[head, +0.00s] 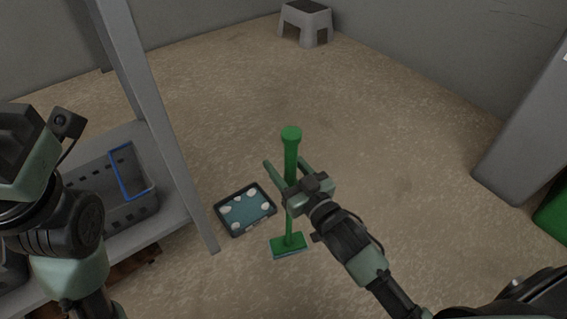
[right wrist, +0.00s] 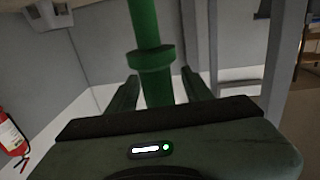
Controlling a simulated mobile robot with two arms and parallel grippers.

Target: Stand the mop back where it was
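The mop (head: 289,218) is green, with a long handle, a wider grip at the top and a flat rectangular head. It stands about upright, its head on the floor. My right gripper (head: 288,163) is open, with one finger on each side of the handle's upper part. The right wrist view shows the mop handle (right wrist: 155,85) between the two spread fingers, with a narrow gap at least on the right. My left arm is at the left edge of the head view; its fingertips cannot be made out.
A dark tray (head: 219,214) with a teal inside and several white patches lies on the floor left of the mop. A shelf (head: 172,228) with a grey post and a grey basket (head: 122,212) is further left. A grey step stool (head: 305,22) stands far back. Floor behind the mop is clear.

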